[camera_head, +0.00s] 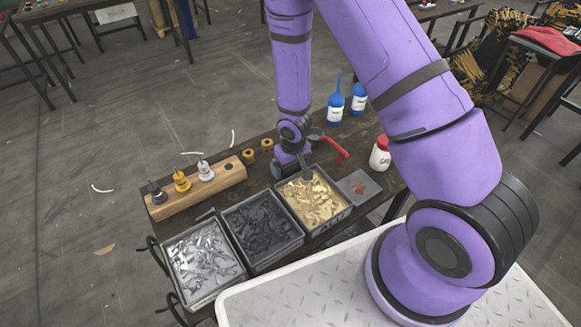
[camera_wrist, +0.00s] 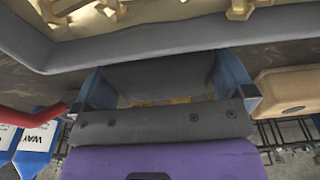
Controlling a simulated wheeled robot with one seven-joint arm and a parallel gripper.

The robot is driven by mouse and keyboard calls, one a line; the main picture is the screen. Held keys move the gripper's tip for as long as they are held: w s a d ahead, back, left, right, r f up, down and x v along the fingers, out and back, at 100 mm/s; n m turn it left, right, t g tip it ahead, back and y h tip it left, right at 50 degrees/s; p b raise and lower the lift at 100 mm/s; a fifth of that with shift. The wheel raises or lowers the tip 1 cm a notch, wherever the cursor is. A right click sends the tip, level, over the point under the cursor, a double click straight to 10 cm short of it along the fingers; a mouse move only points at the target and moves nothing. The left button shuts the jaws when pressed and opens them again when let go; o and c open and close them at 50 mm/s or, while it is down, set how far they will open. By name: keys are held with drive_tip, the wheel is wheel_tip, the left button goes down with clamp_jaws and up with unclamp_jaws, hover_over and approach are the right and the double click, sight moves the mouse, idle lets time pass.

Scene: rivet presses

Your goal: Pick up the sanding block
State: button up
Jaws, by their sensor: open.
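A dark grey block (camera_wrist: 165,72), which looks like the sanding block, lies between the two blue fingers of my gripper (camera_wrist: 168,84) in the wrist view. A finger stands on either side of it, and the jaws are open around it. Whether either finger touches it I cannot tell. In the head view my gripper (camera_head: 290,172) points down at the table, just behind the bin of brass-coloured parts; the block is not clearly visible there, mostly hidden by the gripper.
The bin of brass-coloured parts (camera_head: 342,212) stands close in front of my gripper. A red-handled tool (camera_head: 333,147) lies close on the right. Blue bottles (camera_head: 335,110), a white red-capped bottle (camera_head: 380,154) and a grey plate (camera_head: 360,188) are farther right. A wooden holder (camera_head: 215,190) stands left.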

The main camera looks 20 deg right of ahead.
drive_tip(key=shift+f, duration=0.2)
drive_tip(key=c, duration=0.6)
drive_tip(key=shift+r, duration=0.2)
drive_tip(key=shift+r, duration=4.8)
